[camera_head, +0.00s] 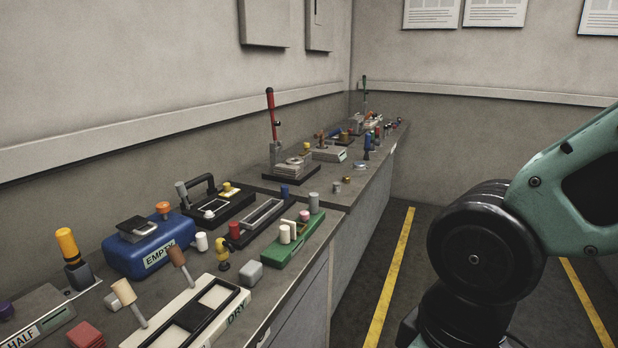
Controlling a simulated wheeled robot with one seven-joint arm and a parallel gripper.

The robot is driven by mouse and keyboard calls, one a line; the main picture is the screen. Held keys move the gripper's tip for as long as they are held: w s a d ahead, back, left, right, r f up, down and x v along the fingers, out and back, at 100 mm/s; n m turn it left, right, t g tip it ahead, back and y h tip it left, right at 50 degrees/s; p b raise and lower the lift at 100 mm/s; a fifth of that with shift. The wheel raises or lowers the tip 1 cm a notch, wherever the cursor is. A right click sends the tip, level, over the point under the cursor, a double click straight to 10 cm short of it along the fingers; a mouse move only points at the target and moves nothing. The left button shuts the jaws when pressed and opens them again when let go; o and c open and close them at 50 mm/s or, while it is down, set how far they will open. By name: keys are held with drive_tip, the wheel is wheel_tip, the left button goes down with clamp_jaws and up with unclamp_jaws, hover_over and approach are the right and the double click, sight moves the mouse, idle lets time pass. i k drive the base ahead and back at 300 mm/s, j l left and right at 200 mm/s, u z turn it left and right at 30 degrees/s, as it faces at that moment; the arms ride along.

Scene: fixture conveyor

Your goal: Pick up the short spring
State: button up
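I cannot make out a short spring with certainty. My gripper is not in view; only part of my arm shows at the right, over the floor and apart from the counter.
The long counter (334,228) runs along the left wall, crowded with fixtures. Near are a blue box (128,262) marked EMPTY, a white tray (172,302) marked DRY and a green block (300,245). Open floor (369,262) with yellow lines lies right.

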sight(337, 187)
drive_tip(key=i+u, duration=0.1)
drive_tip(key=u, duration=0.25)
drive_tip(key=l+u, duration=0.15)
drive_tip(key=u, duration=0.2)
drive_tip(key=i+l+u, duration=0.1)
drive_tip(key=u, duration=0.25)
drive_tip(key=i+l+u, duration=0.3)
drive_tip(key=l, duration=0.4)
drive_tip(key=l+u, duration=0.25)
drive_tip(key=l, duration=0.45)
drive_tip(key=i+l+u, duration=0.1)
drive_tip(key=l+u, duration=0.2)
drive_tip(key=l, duration=2.35)
drive_tip(key=i+u, duration=0.05)
drive_tip(key=i, duration=0.05)
